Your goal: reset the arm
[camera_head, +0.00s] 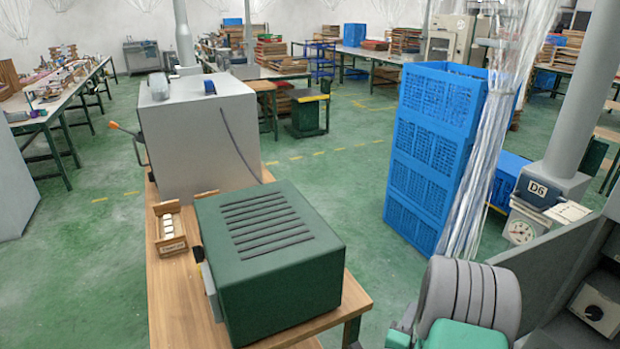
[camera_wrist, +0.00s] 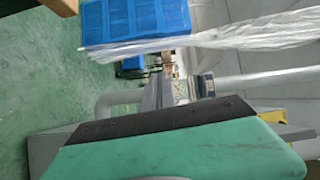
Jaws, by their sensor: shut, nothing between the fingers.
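I cannot make out the fingers of my gripper in either view. In the head view, a grey ribbed part (camera_head: 468,297) over a teal part (camera_head: 465,335) stands at the bottom right edge. I cannot tell whether these belong to my arm. In the wrist view, a large teal surface (camera_wrist: 180,150) with a black strip (camera_wrist: 155,120) along its upper edge fills the lower part and hides what lies behind it. The wrist picture is turned sideways.
A wooden bench (camera_head: 180,290) holds a dark green slatted box (camera_head: 268,255), a grey cabinet (camera_head: 200,135) and a small wooden holder (camera_head: 170,230). Stacked blue crates (camera_head: 430,150) stand beside hanging clear plastic (camera_head: 490,150). A grey machine (camera_head: 560,260) is at right. Green floor (camera_head: 330,195) lies clear between.

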